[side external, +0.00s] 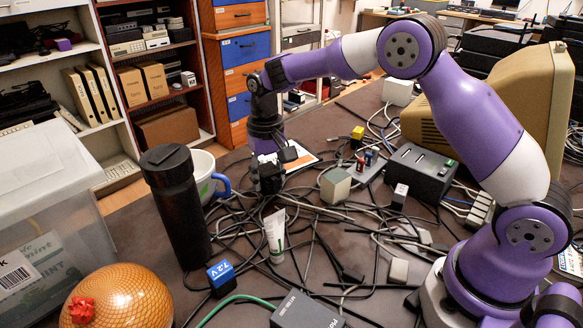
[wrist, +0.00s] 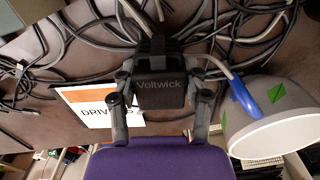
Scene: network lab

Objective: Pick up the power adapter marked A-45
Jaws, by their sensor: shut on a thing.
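My gripper (side external: 268,160) is shut on a black power adapter (wrist: 160,92), with one finger on each side of it. The adapter face in the wrist view reads "Voltwick"; no A-45 mark is legible. In the side view the held adapter (side external: 269,178) is a small dark block, partly hidden by the fingers, just above the cables; whether it touches anything below is unclear. My gripper also shows in the wrist view (wrist: 160,80). A grey adapter-like box (side external: 306,312) lies at the front edge, its lettering only partly visible.
A white mug with a blue handle (side external: 203,168) and a black cylinder (side external: 178,205) stand close left. Tangled cables (side external: 325,225) cover the table. A white tube (side external: 274,232), a blue 7.2V battery (side external: 221,275) and an orange netted ball (side external: 125,300) are nearer the front.

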